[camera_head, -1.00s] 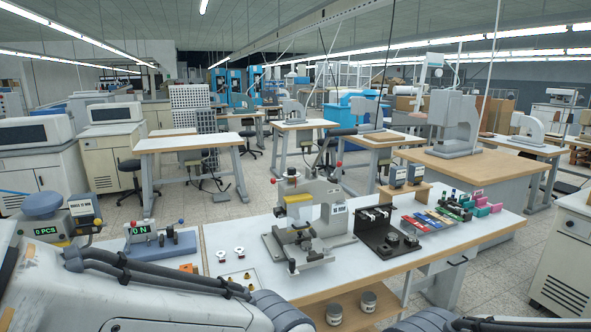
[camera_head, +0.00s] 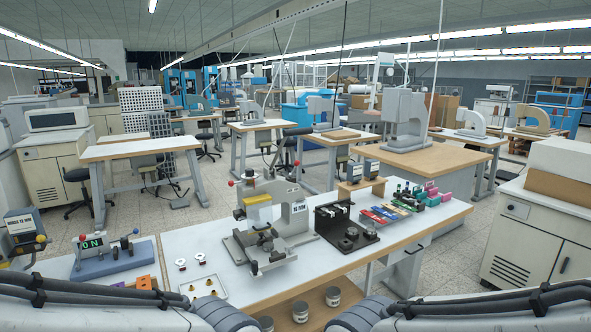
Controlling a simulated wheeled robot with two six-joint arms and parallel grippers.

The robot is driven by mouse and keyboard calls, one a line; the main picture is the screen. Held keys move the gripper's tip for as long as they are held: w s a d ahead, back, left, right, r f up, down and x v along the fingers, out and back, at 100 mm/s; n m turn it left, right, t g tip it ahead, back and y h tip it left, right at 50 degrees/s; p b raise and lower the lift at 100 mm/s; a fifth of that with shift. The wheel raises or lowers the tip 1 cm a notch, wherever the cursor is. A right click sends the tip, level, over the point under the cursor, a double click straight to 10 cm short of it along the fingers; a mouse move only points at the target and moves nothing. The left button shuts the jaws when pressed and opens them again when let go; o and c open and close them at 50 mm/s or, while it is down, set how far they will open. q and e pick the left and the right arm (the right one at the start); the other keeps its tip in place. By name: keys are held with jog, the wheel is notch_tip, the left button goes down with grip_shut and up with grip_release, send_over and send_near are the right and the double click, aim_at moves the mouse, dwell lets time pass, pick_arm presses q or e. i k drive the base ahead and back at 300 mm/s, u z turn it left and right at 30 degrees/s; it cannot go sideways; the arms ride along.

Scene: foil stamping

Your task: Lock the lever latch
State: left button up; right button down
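The stamping press (camera_head: 289,217) stands on the white-topped table (camera_head: 330,262) in the middle. A small blue-based fixture (camera_head: 112,263) at the left carries a green "ON" display (camera_head: 92,242) and short levers with red and blue ball ends. I cannot tell which part is the lever latch, or whether it is locked. Both of my forearms cross the bottom edge. Neither gripper is in view.
A black fixture (camera_head: 335,220) stands right of the press, beside coloured foil pieces (camera_head: 381,214) and pink and teal blocks (camera_head: 432,196). A small white tray (camera_head: 204,289) lies in front left. Jars (camera_head: 300,311) sit on a lower shelf. A white cabinet (camera_head: 525,235) stands at the right.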

aim_at(297, 164)
jog(key=u, duration=0.4)
jog(key=i, duration=1)
jog(key=z, duration=0.1)
